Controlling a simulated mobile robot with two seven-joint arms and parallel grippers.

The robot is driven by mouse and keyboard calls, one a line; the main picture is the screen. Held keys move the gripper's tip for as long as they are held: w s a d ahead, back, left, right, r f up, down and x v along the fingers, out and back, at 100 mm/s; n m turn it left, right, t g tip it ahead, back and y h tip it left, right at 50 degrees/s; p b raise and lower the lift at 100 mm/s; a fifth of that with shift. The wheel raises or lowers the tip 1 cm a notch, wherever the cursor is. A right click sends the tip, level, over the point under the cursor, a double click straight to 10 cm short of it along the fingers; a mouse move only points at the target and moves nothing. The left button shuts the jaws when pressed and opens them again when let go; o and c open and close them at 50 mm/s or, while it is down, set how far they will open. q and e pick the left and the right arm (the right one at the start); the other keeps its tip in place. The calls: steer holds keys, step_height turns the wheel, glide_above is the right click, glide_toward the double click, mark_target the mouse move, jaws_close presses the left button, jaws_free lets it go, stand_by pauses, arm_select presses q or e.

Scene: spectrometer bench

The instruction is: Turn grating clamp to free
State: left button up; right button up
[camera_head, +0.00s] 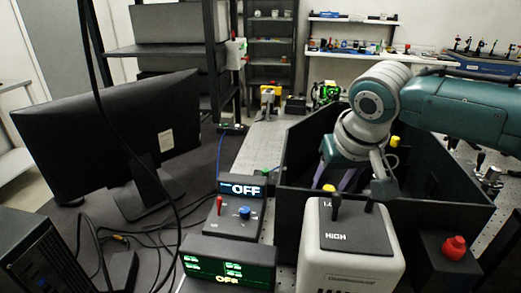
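My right arm reaches in from the right over the black open-topped enclosure (440,212). My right gripper (378,182) points down by its near wall, behind the white box; whether its fingers are open or shut is not clear. A yellow knob (328,188) shows left of the gripper, and another yellow part (395,142) shows right of my wrist. I cannot tell which part is the grating clamp; the enclosure's inside is largely hidden by its walls and my arm. My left gripper is not in view.
The white box (350,262) with black levers and a "HIGH" label stands in front. A red button (454,247) sits at right. A control box (232,222) with red and blue knobs reads "OFF"; a green display (228,268) is nearer. A monitor (105,135) and cables fill the left.

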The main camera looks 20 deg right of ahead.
jaws_close()
stand_by(0.3)
